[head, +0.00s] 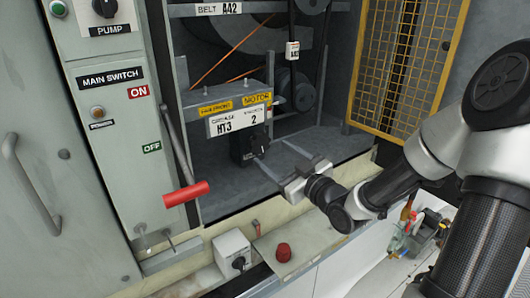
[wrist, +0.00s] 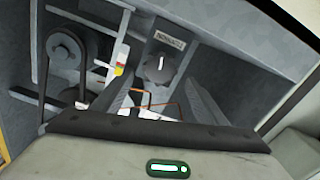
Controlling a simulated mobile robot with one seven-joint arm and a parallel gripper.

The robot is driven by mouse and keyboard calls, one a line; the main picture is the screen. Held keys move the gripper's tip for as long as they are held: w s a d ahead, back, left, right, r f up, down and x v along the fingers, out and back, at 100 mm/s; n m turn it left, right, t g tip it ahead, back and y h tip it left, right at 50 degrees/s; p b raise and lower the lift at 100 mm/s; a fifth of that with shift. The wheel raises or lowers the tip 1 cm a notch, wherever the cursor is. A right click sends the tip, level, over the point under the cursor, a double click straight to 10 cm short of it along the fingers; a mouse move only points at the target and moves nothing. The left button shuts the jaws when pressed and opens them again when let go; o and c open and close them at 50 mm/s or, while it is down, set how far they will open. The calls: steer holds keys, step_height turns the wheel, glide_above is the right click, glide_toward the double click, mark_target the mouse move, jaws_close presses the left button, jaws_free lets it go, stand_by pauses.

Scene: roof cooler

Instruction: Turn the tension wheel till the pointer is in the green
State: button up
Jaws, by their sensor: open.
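The tension wheel, a dark round knob with a white mark (wrist: 158,68), shows in the wrist view below a small lettered plate (wrist: 168,40). A small coloured scale (wrist: 120,66) with red and yellow on it stands to its left; its pointer is too small to read. In the head view a black knob-like part (head: 246,146) sits below the motor label, inside the open cabinet. My gripper (head: 270,156) is open and empty, its two fingers reaching toward that black part from the right. In the wrist view the fingers (wrist: 160,88) lie apart below the knob; I see no contact.
A lever with a red grip (head: 186,193) sticks out left of the opening. A yellow mesh door (head: 408,65) stands open at the right. Belt pulleys (wrist: 66,50) lie left of the knob.

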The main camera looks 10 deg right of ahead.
mark_target(261, 146)
steer(key=x, duration=0.5)
steer(key=shift+w+a, duration=0.1)
steer(key=shift+w, duration=0.1)
steer(key=c, duration=1.1)
steer(key=shift+o, duration=0.2)
